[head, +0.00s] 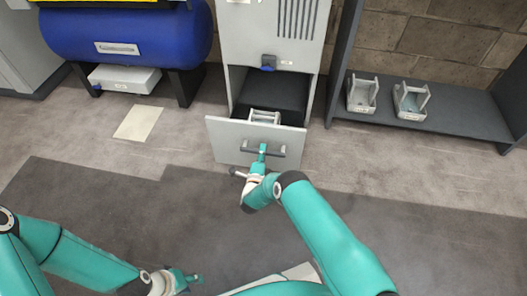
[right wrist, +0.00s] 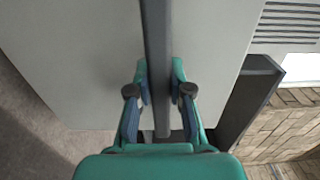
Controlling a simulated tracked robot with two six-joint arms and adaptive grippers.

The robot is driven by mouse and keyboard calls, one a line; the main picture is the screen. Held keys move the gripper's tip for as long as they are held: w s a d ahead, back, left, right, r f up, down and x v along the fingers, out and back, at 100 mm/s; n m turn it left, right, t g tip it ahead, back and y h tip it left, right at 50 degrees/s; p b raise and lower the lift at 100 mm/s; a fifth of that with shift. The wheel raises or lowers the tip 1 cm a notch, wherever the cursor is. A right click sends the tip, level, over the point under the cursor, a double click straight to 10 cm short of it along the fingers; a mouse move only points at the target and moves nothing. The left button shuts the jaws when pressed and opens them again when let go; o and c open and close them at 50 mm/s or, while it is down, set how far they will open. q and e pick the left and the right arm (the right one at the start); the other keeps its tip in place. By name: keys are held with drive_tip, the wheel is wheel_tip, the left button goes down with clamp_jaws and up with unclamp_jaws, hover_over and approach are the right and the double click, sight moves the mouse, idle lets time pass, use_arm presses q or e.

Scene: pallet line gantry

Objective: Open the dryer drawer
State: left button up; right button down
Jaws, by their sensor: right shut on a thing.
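The grey dryer cabinet (head: 248,40) stands at the back centre in the head view. Its drawer (head: 225,140) is out from the cabinet, with its dark interior showing from above. A dark bar handle (head: 279,152) runs across the drawer front. My right gripper (head: 262,151) is at the middle of this handle. In the right wrist view, the fingers of my right gripper (right wrist: 159,92) are closed on both sides of the handle (right wrist: 155,45). My left gripper (head: 188,279) is low at the left, away from the drawer, and its jaws are too small to read.
A light metal piece (head: 264,116) sits inside the drawer. A blue tank (head: 130,35) on dark legs stands at the left. The floor before the drawer is clear.

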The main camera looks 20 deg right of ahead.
drive_tip(key=c, duration=1.2)
unclamp_jaws()
drive_tip(key=shift+s+d+f, duration=0.15)
drive_tip(key=shift+d+f, duration=0.05)
drive_tip(key=shift+f, duration=0.1)
drive_tip(key=shift+o, duration=0.8)
drive_tip(key=shift+r, duration=0.15)
drive_tip(key=shift+a, duration=0.1)
drive_tip(key=v, duration=1.2)
